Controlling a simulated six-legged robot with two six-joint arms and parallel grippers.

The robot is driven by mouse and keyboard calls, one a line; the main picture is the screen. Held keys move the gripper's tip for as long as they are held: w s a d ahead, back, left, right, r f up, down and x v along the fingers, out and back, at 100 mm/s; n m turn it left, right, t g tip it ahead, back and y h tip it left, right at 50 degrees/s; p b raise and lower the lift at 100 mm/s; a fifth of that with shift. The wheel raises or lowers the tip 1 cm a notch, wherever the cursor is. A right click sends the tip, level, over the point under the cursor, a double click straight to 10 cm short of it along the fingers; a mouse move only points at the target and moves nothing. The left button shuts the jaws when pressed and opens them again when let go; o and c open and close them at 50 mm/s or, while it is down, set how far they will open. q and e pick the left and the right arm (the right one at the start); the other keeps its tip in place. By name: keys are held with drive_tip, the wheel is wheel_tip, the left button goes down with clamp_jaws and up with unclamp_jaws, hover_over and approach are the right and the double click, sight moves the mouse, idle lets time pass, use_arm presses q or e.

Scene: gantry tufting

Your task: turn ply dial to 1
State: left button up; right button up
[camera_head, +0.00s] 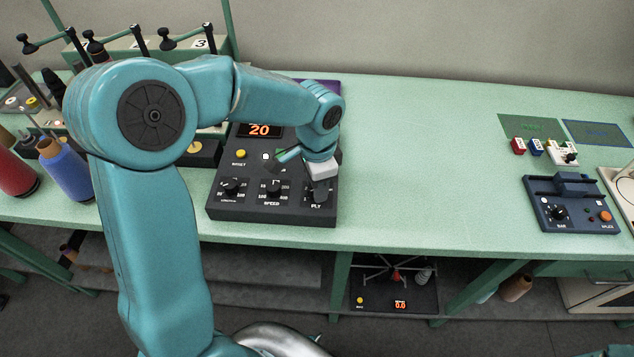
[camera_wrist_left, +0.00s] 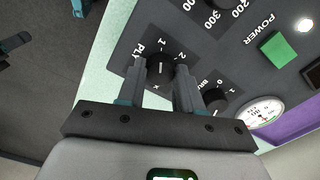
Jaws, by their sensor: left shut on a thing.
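The ply dial (camera_head: 318,194) is a black knob at the front right corner of the dark control panel (camera_head: 290,215). In the left wrist view the ply dial (camera_wrist_left: 160,66) sits between the two fingers, with labels 1, 2 and x around it. A short white mark on the dial runs roughly along the line between 1 and x; I cannot tell surely which end it points to. My left gripper (camera_head: 319,184) is shut on the dial from above, and its fingers also show in the left wrist view (camera_wrist_left: 160,76). My right gripper is out of view.
A speed dial (camera_head: 272,187) and another dial (camera_head: 231,187) stand left of the ply dial, below a display reading 20 (camera_head: 260,130). A green power button (camera_wrist_left: 278,50) shows on the panel. Yarn cones (camera_head: 65,170) stand at left.

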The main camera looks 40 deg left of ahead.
use_arm(q)
drive_tip(key=shift+s+f, duration=0.1)
drive_tip(key=shift+f, duration=0.05)
drive_tip(key=o, duration=1)
wheel_tip(320, 180, up, 16)
drive_tip(key=shift+r+p, duration=0.25)
drive_tip(key=shift+p, duration=0.05)
